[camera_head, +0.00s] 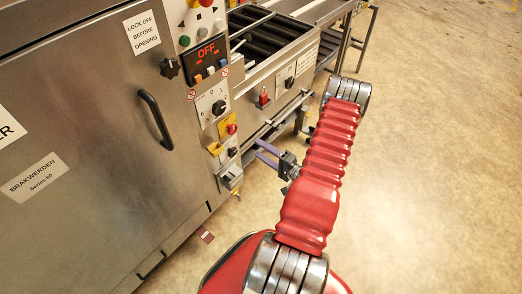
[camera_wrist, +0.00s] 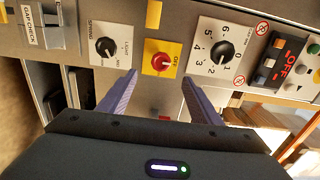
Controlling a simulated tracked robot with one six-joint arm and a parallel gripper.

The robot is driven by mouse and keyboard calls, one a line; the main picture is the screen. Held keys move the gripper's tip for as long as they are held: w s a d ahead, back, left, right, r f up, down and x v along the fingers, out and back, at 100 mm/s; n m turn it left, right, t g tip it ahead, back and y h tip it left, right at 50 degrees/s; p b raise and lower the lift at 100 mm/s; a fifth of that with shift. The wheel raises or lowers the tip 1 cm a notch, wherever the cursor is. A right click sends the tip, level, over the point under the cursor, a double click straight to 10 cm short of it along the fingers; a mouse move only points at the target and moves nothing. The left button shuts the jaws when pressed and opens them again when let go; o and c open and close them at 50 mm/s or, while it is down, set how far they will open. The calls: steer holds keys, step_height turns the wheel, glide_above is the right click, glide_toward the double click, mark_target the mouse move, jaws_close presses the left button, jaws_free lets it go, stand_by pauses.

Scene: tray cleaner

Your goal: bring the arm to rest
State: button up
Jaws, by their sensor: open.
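My gripper (camera_head: 258,150) is open and empty, with its two purple fingers pointing at the front of the tray cleaner (camera_head: 90,110). My red arm reaches out and bends back toward the machine's control side. The display (camera_wrist: 291,64) reads OFF in red.
The closed steel door has a black handle (camera_head: 156,120). A numbered dial (camera_wrist: 222,52) and a black knob (camera_wrist: 105,47) flank the red switch. A roller conveyor (camera_head: 275,35) runs behind. A small red tag (camera_head: 205,236) lies low by the machine. The floor at right is clear.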

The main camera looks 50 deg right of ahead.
stand_by(0.4)
steer(key=s+a+f+m+g+y, duration=0.25)
steer(key=a+y, duration=0.25)
steer(key=a, duration=0.4)
steer(key=s+a+r+n+g+y, duration=0.4)
steer(key=a+r+n+g+y, duration=0.1)
steer(key=a+r+g, duration=0.6)
steer(key=s+a+r+n+h, duration=0.1)
steer(key=a+r+n+h, duration=0.2)
steer(key=r, duration=0.7)
steer(key=s+a+r+n+h, duration=0.1)
steer(key=a+r+n+h, duration=0.3)
steer(key=a+r+n, duration=0.3)
steer(key=s+a+r+n+t+h, duration=0.1)
steer(key=a+r+n+h, duration=0.2)
steer(key=r, duration=1)
steer(key=shift+s+a+r+n+h, duration=0.25)
steer(key=shift+a+n, duration=0.7)
steer(key=shift+a, duration=0.95)
steer(key=shift+w+f, duration=0.1)
steer(key=shift+f, duration=0.05)
